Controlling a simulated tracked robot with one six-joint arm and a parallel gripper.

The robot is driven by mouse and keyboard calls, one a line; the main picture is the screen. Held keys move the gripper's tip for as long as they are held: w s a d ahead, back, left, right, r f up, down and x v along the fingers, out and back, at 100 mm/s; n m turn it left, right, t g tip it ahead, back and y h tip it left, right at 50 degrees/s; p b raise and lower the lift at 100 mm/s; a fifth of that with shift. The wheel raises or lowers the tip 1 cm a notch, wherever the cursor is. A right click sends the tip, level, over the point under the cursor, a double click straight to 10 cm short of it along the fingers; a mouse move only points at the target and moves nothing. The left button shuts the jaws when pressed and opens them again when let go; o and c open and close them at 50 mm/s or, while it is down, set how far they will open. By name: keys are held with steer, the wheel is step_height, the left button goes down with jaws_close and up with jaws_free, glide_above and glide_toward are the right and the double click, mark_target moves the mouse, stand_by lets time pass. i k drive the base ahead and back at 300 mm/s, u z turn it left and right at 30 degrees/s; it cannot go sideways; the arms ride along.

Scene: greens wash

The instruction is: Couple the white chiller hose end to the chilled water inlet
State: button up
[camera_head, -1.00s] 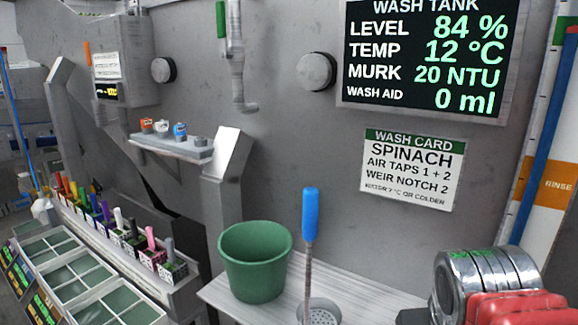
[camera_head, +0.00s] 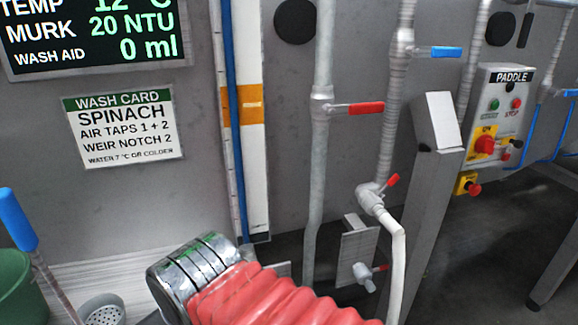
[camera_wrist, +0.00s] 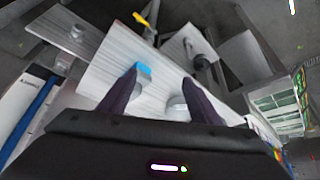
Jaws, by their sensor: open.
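In the head view a white hose (camera_head: 398,262) runs down from a grey valve with a red lever (camera_head: 372,198) and leaves the bottom of the picture; its free end is out of view. A small grey tap with a red lever (camera_head: 364,275) sits on a metal plate (camera_head: 352,240) just left of the hose. No label marks either fitting, so I cannot tell which is the chilled water inlet. My gripper (camera_wrist: 162,82) shows only in the wrist view: two dark fingers, apart and empty, above a pale shelf (camera_wrist: 100,80). The white hose cannot be made out there.
A green bucket (camera_head: 16,290), a blue-handled tool (camera_head: 15,220) and a perforated metal cup (camera_head: 102,310) stand at left. A blue pipe (camera_head: 232,120) and several grey pipes line the wall. A slanted grey post (camera_head: 425,200) stands right of the hose; the paddle panel (camera_head: 497,120) is beyond.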

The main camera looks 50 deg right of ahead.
mark_target(393, 179)
steer(key=z, duration=3.45)
steer(key=k, duration=0.2)
steer(key=z, duration=0.2)
